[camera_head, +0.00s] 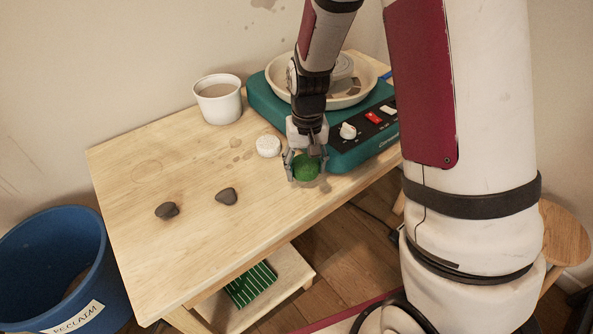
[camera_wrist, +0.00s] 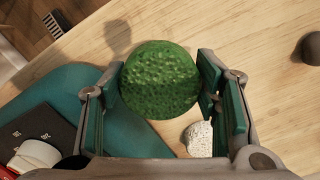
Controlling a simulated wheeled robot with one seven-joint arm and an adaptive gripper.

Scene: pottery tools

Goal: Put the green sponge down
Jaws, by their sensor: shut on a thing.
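The green sponge (camera_head: 306,168) is round and sits between the fingers of my gripper (camera_head: 305,171) in the head view, near the table's front edge beside the teal pottery wheel. In the wrist view the sponge (camera_wrist: 160,80) is held between the two finger pads of my gripper (camera_wrist: 162,92). My gripper is shut on it and points down. A shadow shows on the wood by the sponge in the wrist view. I cannot tell whether its underside touches the table (camera_head: 225,240).
The teal wheel (camera_head: 350,155) with its pan and knob stands right behind my gripper. A whitish sponge-like lump (camera_head: 268,146) lies just left. A cream cup (camera_head: 218,100) stands at the back; two dark stones (camera_head: 227,197) lie left. A blue bucket (camera_head: 60,240) stands on the floor.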

